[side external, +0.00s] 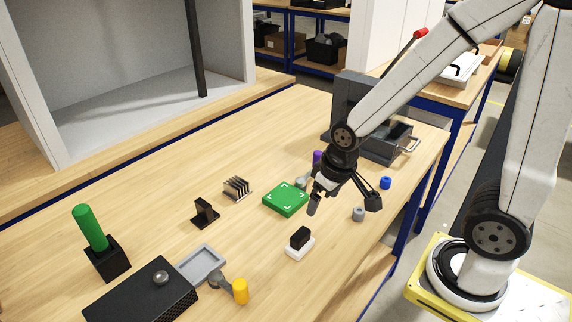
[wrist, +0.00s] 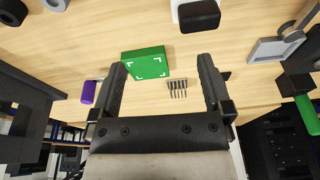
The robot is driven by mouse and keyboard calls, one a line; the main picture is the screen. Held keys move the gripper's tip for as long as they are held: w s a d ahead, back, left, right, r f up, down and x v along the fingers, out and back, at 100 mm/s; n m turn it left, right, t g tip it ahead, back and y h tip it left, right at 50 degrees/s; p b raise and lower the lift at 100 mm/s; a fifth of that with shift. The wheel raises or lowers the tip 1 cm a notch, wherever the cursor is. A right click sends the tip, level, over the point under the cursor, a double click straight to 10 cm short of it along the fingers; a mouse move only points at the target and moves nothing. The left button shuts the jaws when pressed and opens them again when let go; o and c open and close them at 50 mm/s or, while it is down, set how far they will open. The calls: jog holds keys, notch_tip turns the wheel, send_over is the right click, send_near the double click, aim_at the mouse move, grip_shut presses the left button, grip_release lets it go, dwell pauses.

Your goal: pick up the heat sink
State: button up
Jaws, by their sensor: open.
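The heat sink (side external: 237,188), a small block with several upright fins, stands on the table left of the green square plate (side external: 286,199). It also shows in the wrist view (wrist: 177,87), between the fingers in the picture and beyond their tips. My gripper (side external: 342,204) is open and empty. It hangs above the table to the right of the green plate, apart from the heat sink. Both fingers show in the wrist view (wrist: 162,66).
A black bracket (side external: 205,212) stands close to the heat sink's left. A white block with a black top (side external: 299,243), a grey tray (side external: 202,264) and a green cylinder in a black holder (side external: 91,228) are nearer or further left. A grey machine (side external: 362,103) stands behind my gripper.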

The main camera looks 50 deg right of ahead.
jog(key=w+m+g, duration=0.1)
jog(key=w+m, duration=0.6)
jog(key=w, duration=0.6)
jog(key=m+g+y, duration=0.1)
jog(key=m, duration=0.8)
send_over(236, 182)
jog(key=s, duration=0.2)
jog(key=shift+w+d+f, duration=0.1)
jog(key=shift+d+f, duration=0.1)
jog(key=shift+f, duration=0.4)
jog(key=shift+w+d+f, duration=0.1)
jog(key=shift+d+f, duration=0.05)
jog(key=shift+f, duration=0.4)
jog(key=shift+w+f+m+g, duration=0.2)
jog(key=shift+w+m+g, duration=0.1)
jog(key=shift+w+m, duration=0.4)
jog(key=shift+a+f, duration=0.2)
jog(key=shift+f, duration=1.75)
jog(key=shift+a+f, duration=0.2)
jog(key=shift+f, duration=1.75)
jog(key=c, duration=1.1)
jog(key=shift+r, duration=0.1)
